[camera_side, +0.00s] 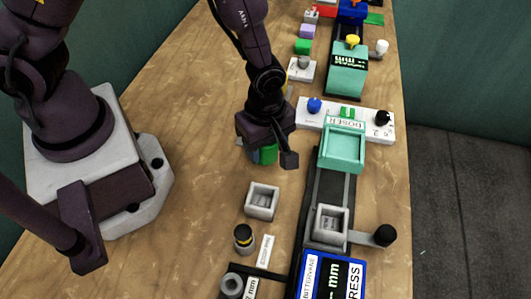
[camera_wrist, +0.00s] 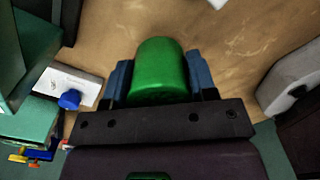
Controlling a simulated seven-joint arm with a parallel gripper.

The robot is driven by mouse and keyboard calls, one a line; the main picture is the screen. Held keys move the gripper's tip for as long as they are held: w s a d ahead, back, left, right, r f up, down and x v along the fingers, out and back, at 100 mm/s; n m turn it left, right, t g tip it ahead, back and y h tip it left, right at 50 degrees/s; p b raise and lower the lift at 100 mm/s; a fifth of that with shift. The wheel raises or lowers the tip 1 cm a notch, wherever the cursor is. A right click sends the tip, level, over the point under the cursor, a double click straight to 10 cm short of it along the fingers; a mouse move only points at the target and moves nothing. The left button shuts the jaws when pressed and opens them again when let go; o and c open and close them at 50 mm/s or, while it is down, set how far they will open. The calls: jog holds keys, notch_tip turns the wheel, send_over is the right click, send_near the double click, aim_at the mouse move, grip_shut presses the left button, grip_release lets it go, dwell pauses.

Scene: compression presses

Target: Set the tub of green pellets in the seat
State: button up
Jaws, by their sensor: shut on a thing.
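My gripper (camera_side: 265,152) is shut on a green round-ended tub (camera_wrist: 159,70), held between its blue fingers in the wrist view. In the side view only a little of the green tub (camera_side: 269,154) shows under the gripper, low over the wooden table; I cannot tell whether it touches the table. No single pellets can be made out. A grey square holder (camera_side: 331,241) with a hollow top sits on the dark rail, right of and nearer than my gripper. A similar grey square holder (camera_side: 261,215) stands on the table. Which is the seat is not marked.
The white doser (camera_side: 308,118) with a teal tray (camera_side: 343,165) stands right of my gripper. A blue press (camera_side: 312,270) and black knob (camera_side: 385,235) are at the near right. A dark jar (camera_side: 243,240) stands left of the rail. Small blocks (camera_side: 303,46) lie behind.

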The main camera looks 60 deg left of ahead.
notch_tip(320, 180, up, 19)
jog(key=w+d, duration=0.9)
jog(key=w, duration=0.1)
jog(key=f, duration=0.4)
jog(key=shift+d+f, duration=0.3)
jog(key=shift+d, duration=0.1)
jog(key=shift+f, duration=0.1)
send_over(343, 147)
jog(key=shift+f, duration=2.8)
jog(key=shift+f, duration=0.75)
jog(key=o, duration=1)
